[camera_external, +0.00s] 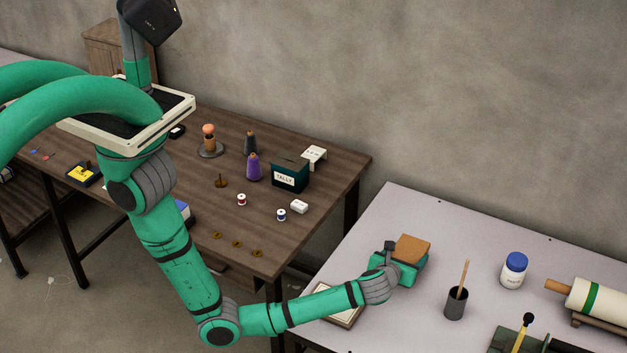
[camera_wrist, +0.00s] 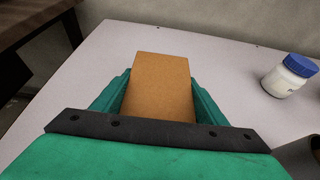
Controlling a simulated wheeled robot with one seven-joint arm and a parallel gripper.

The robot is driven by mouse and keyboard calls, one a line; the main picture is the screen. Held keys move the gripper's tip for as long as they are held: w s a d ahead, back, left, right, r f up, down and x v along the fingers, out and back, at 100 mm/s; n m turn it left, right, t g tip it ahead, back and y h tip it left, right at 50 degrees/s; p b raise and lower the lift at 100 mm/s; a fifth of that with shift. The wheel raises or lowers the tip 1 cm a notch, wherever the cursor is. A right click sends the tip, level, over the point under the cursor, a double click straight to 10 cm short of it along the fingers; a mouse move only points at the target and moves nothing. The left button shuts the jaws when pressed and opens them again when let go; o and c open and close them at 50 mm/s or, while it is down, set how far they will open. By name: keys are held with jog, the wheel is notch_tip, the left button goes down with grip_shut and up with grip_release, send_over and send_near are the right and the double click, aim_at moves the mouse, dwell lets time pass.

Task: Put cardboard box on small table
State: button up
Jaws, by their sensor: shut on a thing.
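The cardboard box (camera_external: 414,246) is a small orange-brown block over the pale grey table (camera_external: 387,211) on the right. My gripper (camera_external: 407,262) is shut on it, with a green finger on each side. In the wrist view the box (camera_wrist: 161,85) sits between the two fingers (camera_wrist: 160,98), its top face showing. The pale table top (camera_wrist: 222,52) spreads around and beyond it. I cannot tell whether the box touches the table top; its underside is hidden.
A dark cup with a stick (camera_external: 456,302) and a white jar with a blue lid (camera_external: 514,270) stand to the right of the box. A roller (camera_external: 598,300) lies farther right. A wooden table (camera_external: 330,211) with spools and a dark box (camera_external: 290,173) is at left.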

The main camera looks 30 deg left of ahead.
jog(key=shift+f, duration=0.15)
jog(key=o, duration=1.3)
